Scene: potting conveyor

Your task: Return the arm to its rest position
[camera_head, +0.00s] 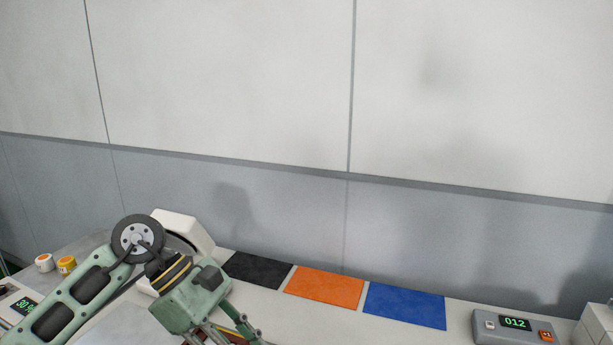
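My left arm comes in from the lower left, green with dark joints. Its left gripper (232,335) points down at the bottom edge, in front of the black mat. The fingertips are cut off by the frame, so whether they are open or shut does not show. A small reddish-brown patch shows between the finger links; I cannot tell what it is. My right arm and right gripper are not in view.
A black mat (257,270), an orange mat (325,287) and a blue mat (404,305) lie in a row on the pale surface. A counter box (514,325) reading 012 stands at right. A white housing (184,229) is behind my arm.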

